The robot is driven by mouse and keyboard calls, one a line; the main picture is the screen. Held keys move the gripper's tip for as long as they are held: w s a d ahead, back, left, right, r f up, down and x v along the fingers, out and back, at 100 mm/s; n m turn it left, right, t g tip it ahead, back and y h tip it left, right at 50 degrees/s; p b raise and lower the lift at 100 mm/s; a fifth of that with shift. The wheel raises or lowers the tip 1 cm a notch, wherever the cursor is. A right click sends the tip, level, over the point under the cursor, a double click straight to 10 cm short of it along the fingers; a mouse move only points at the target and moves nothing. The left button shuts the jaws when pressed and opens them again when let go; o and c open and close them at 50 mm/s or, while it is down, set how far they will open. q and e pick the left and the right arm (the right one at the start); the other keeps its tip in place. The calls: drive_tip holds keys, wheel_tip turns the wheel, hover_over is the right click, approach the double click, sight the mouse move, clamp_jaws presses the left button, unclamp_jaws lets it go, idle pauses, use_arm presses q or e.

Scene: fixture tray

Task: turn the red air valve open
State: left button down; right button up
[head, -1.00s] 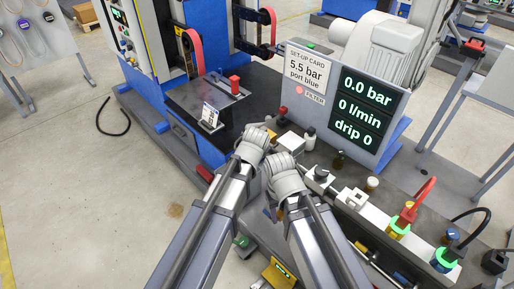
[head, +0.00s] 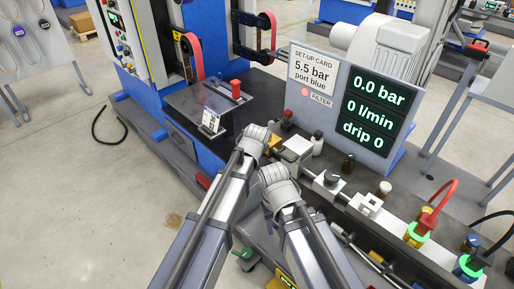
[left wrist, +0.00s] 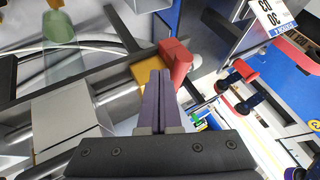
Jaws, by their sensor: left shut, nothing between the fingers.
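In the left wrist view the red valve handle (left wrist: 176,61) sits beside a yellow body (left wrist: 146,70) on the metal pipework. My left gripper (left wrist: 159,76) is shut and empty, its fingertips close against the left side of the red handle; I cannot tell whether they touch. The display panel (head: 399,82) reads 0.0 bar, 0 l/min, drip 0.
A set-up card (head: 313,72) reads 5.5 bar, port blue. A red-topped knob (head: 287,115) and small bottles (head: 318,143) stand behind the air line. A red hose (head: 443,193) and a black hose (head: 490,222) rise at the right.

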use_arm(q)
drive_tip(key=shift+a, duration=0.15)
drive_tip(key=shift+w+a+m+h, duration=0.35)
drive_tip(key=shift+a+m+h, duration=0.15)
drive_tip(key=shift+m, duration=0.25)
drive_tip(key=shift+w+a+m+h, duration=0.4)
drive_tip(key=shift+m+h, duration=0.2)
drive_tip(key=shift+m, duration=0.15)
drive_tip(key=shift+s, duration=0.1)
